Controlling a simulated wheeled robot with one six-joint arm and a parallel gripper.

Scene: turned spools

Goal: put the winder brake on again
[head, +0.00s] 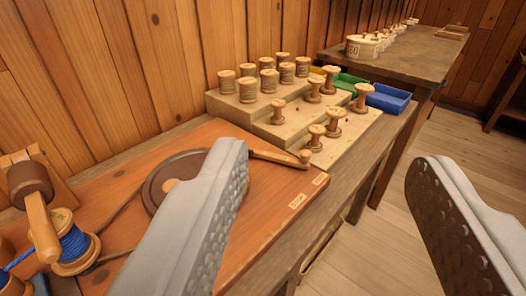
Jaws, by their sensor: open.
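The winder stands on an orange-brown wooden board (262,222) on the bench. Its dark round wheel (160,182) is partly hidden behind my left finger. Two small pale labels, a nearer one (297,201) and a farther one (320,179), sit on the board's right edge; the knob is closer to the farther one. My gripper (332,165) is open and empty, its fingers wide apart, the left one in front of the wheel and board.
A spool with blue thread (74,247) and a dark-headed wooden part (38,205) are at the left. Behind the board, a stepped wooden rack (275,128) holds several spools. Green (347,84) and blue (388,98) trays stand beyond. Open floor (385,235) lies right.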

